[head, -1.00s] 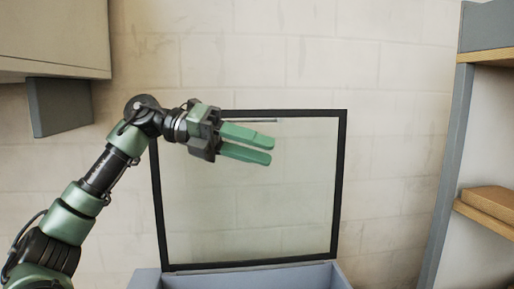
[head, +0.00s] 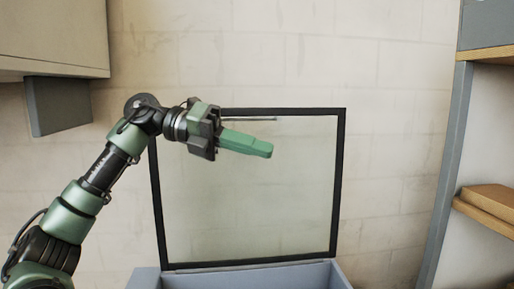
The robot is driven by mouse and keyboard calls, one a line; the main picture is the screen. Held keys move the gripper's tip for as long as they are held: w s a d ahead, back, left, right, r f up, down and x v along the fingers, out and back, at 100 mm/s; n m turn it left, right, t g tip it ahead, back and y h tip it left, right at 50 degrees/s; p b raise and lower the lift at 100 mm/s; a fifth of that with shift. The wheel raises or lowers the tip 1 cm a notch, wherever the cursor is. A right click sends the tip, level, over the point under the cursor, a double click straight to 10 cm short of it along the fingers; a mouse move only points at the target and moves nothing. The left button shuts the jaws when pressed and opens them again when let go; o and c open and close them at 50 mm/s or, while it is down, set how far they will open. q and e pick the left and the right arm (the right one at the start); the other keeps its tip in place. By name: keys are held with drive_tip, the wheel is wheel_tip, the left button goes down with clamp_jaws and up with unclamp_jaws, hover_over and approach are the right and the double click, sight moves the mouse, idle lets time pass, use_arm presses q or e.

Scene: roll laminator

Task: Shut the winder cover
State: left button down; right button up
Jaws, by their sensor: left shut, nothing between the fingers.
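The winder cover (head: 290,190) is a clear panel in a black frame. It stands raised, almost upright, at the back of a grey-blue box (head: 240,276) at the bottom of the head view. A thin grey bar (head: 252,119), likely its handle, runs just below the top edge of the frame. My left gripper (head: 268,150) is shut and empty. It shows in front of the upper left part of the cover, a little below the bar; I cannot tell whether it touches the panel. My right gripper is not in view.
A beige cabinet (head: 50,35) with a grey block (head: 58,105) under it hangs at the upper left. A shelf unit (head: 447,170) with a wooden box (head: 489,199) stands at the right. A pale brick wall (head: 390,130) is behind the cover.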

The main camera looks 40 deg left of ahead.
use_arm(q)
drive_tip(key=c, duration=2.1)
unclamp_jaws()
drive_tip(key=o, duration=0.6)
drive_tip(key=shift+o, duration=0.2)
drive_tip(key=b+v, duration=0.1)
drive_tip(key=v, duration=0.6)
drive_tip(key=shift+s+a, duration=0.2)
drive_tip(key=shift+a, duration=0.15)
drive_tip(key=shift+r, duration=0.1)
